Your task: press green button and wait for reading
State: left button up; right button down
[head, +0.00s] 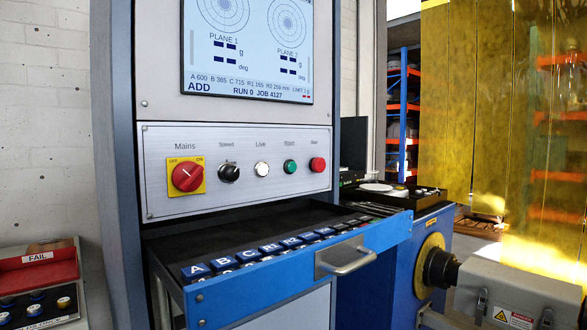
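The green button (290,167) sits on the grey control panel (240,200), under the label "Start". It lies between a white button (262,169) and a red button (318,164). The screen (250,50) above shows PLANE 1 and a second plane with dashes before "g" and "deg". Its lower lines read ADD, RUN 0 and JOB 4127. Neither of my grippers is in view, and nothing touches the green button.
Below the panel a blue drawer (290,275) stands open with lettered compartments and a metal handle (345,258). A red FAIL tray (38,270) is at the lower left. A grey machine housing (515,295) and a yellow translucent curtain (465,110) are at the right.

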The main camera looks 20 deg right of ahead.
aim_at(292, 166)
jog(key=i+j+z, duration=0.15)
jog(key=j+z, duration=0.15)
jog(key=i+j+z, duration=0.15)
jog(key=j+z, duration=0.45)
jog(key=i+j+z, duration=0.1)
jog(key=j+z, duration=0.2)
jog(key=j, duration=0.1)
